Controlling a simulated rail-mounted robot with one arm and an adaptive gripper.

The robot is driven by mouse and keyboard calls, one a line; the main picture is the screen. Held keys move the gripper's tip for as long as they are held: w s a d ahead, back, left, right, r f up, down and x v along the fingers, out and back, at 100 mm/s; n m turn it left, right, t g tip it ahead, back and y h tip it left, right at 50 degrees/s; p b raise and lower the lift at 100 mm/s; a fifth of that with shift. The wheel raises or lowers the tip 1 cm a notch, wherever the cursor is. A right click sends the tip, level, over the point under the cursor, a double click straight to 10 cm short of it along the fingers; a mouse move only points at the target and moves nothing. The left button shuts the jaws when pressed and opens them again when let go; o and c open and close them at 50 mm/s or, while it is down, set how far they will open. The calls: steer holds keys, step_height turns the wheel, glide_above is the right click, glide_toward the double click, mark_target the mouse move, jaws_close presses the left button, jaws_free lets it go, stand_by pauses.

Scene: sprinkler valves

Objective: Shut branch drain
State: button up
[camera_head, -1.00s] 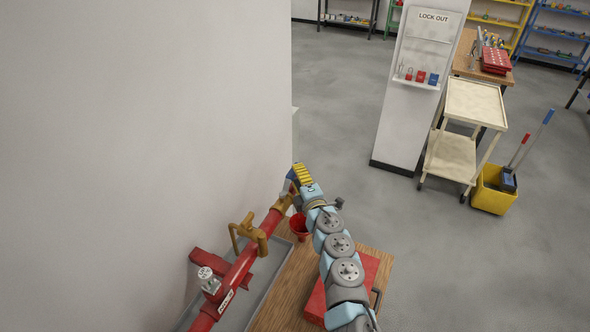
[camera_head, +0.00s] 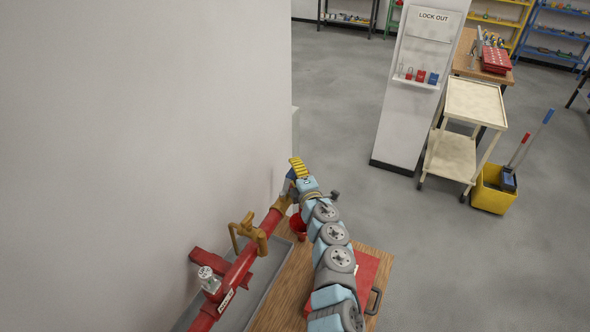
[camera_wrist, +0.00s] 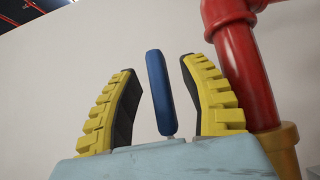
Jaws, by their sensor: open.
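A blue lever (camera_wrist: 158,92) on a thin metal stem stands upright between the two fingers of my gripper (camera_wrist: 160,105) in the wrist view. The fingers have yellow ribbed backs and dark inner pads. They are open, with a visible gap on each side of the lever. In the head view my gripper (camera_head: 298,169) is at the far end of the red pipe (camera_head: 238,270), close to the wall. A small blue part (camera_head: 290,175) shows just left of it there. The valve body below the lever is hidden by my gripper.
The red pipe (camera_wrist: 245,70) and a brass fitting (camera_wrist: 281,148) stand close right of my gripper. A brass valve (camera_head: 248,233) and a gauge-like fitting (camera_head: 208,279) sit nearer on the pipe.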

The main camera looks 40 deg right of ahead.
jaws_close()
